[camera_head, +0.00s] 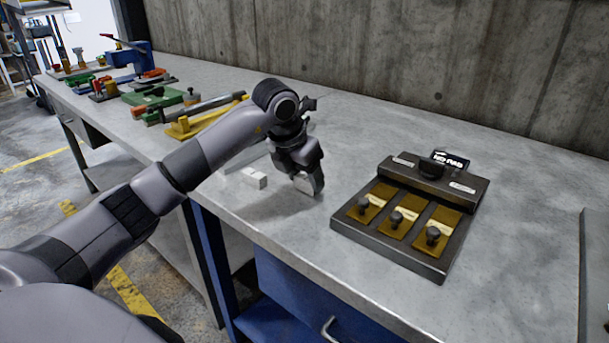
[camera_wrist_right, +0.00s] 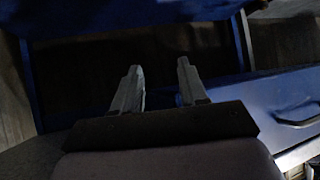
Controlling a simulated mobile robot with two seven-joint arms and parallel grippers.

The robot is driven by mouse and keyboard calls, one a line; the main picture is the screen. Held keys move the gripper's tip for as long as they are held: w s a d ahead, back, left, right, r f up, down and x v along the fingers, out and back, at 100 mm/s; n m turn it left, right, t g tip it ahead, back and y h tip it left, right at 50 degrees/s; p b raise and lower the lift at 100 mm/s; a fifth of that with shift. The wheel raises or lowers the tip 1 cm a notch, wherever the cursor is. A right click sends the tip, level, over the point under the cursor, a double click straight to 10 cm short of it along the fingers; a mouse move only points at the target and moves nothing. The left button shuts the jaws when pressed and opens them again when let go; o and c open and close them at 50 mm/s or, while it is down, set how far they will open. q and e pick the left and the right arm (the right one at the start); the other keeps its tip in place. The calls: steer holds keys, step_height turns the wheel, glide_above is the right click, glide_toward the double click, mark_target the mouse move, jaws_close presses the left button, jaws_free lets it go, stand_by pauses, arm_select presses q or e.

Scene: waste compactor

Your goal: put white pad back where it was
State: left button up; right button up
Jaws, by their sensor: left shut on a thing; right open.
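My left gripper (camera_head: 306,184) is shut, low over the bench and left of the dark fixture. A pale edge (camera_head: 318,184) shows at its fingertips; it looks like the white pad, mostly hidden by the fingers. I cannot tell whether it touches the bench. A small white block (camera_head: 256,178) lies on the bench just left of the gripper. The dark fixture (camera_head: 400,240) has three brass plates with knobs, a black knob behind them and a sign reading "NO PAD" (camera_head: 451,161). My right gripper (camera_wrist_right: 160,82) is open and empty in the right wrist view.
The grey bench (camera_head: 530,180) is clear around the fixture. Tools, a green piece (camera_head: 153,97) and a blue press (camera_head: 128,60) stand at the far left. A concrete wall (camera_head: 400,45) runs behind. A blue drawer (camera_head: 300,290) lies below the front edge.

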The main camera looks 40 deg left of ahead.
arm_select(q)
steer(key=shift+f, duration=0.1)
steer(key=o, duration=1.1)
steer(key=shift+o, duration=0.2)
steer(key=v, duration=1.2)
steer(key=shift+p, duration=0.35)
